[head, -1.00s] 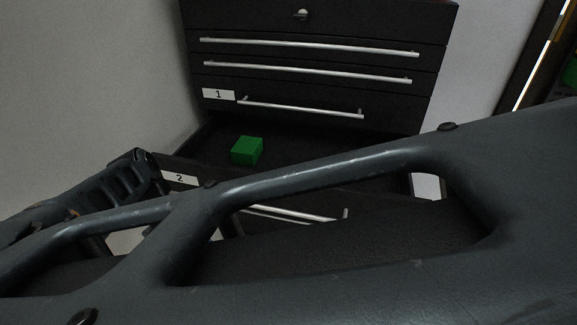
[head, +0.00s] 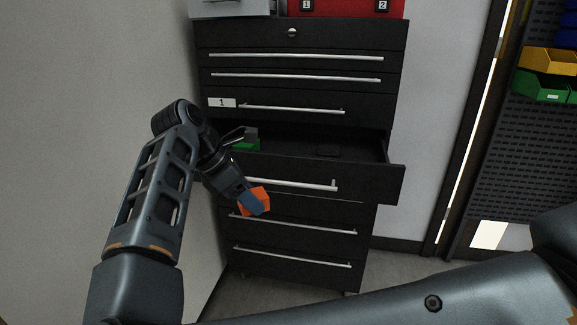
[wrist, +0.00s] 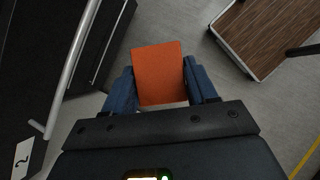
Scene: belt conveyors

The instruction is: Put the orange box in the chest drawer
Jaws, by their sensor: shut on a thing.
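The orange box (head: 262,194) is held in my gripper (head: 257,205), in front of the chest's open drawer and a little lower than its top edge in the head view. In the wrist view the orange box (wrist: 158,74) sits between the two blue fingers of my gripper (wrist: 162,90), over the floor. The open chest drawer (head: 372,182) is pulled out below the drawer labelled 1. A green box (head: 246,145) lies inside it at the left, partly hidden by my arm. In the wrist view a drawer front with a label and bar handle (wrist: 78,62) is at left.
The black chest (head: 300,40) has several shut drawers above and below. A red case (head: 350,8) stands on top. A white wall is close on the left. Green and yellow bins (head: 545,85) hang at the right. The wrist view shows a wooden-topped surface (wrist: 268,35).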

